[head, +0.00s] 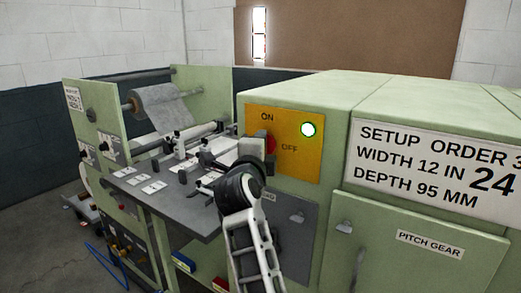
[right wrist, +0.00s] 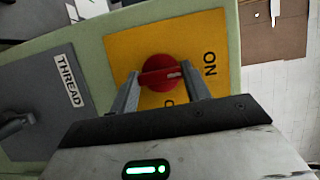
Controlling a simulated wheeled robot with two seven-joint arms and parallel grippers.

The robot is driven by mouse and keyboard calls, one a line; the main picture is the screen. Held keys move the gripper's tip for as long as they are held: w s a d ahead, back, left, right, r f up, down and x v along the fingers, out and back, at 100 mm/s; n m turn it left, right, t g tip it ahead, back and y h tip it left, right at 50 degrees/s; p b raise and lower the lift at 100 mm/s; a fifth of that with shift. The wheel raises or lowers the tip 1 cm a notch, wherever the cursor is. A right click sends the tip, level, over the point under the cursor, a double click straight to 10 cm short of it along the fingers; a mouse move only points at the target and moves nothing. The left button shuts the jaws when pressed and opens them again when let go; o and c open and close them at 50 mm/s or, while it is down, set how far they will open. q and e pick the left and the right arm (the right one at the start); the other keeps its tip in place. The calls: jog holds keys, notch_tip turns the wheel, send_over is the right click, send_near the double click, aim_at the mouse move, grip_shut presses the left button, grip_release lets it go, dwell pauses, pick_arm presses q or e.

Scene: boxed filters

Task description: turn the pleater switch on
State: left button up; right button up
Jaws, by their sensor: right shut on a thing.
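The pleater switch is a round red knob (right wrist: 158,63) on a yellow plate (head: 309,160) marked ON and OFF. In the head view only a red edge of the knob (head: 272,145) shows beside my gripper. My right gripper (right wrist: 161,74) is shut on the knob's raised bar, one finger at each end. The white mark on the bar points toward ON. The OFF lettering is partly hidden in the right wrist view. My left gripper is not in view.
The plate is on a pale green machine (head: 322,90). A grey THREAD panel (right wrist: 40,95) with a dark handle lies beside it. A grey worktable (head: 140,187) with small parts and a film roll (head: 160,105) stand left. A pitch gear door (head: 420,265) is at right.

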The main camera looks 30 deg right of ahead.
dwell(0.4)
jog(key=o, duration=1)
jog(key=shift+c, duration=0.2)
jog(key=shift+r, duration=0.1)
jog(key=shift+r, duration=0.3)
jog(key=shift+o, duration=1.4)
jog(key=r, duration=0.2)
jog(key=s+a+r, duration=0.1)
jog(key=r, duration=0.1)
jog(key=s+r, duration=0.1)
jog(key=r, duration=0.2)
jog(key=shift+s+a+r, duration=0.1)
jog(key=shift+s+a, duration=0.15)
jog(key=shift+a, duration=0.05)
jog(key=s+a+r, duration=0.1)
jog(key=s, duration=0.1)
jog(key=s+a+r, duration=0.1)
jog(key=s, duration=0.1)
jog(key=s+a+r+b, duration=0.1)
jog(key=s+a, duration=0.1)
jog(key=shift+s+a+r, duration=0.1)
jog(key=shift+s+r, duration=0.2)
jog(key=shift+r, duration=0.05)
jog(key=shift+c, duration=1.4)
jog(key=s+a, duration=0.1)
jog(key=s+r, duration=0.1)
jog(key=shift+s+a+r+b, duration=0.15)
jog(key=shift+s+a+b, duration=0.2)
jog(key=shift+s, duration=0.05)
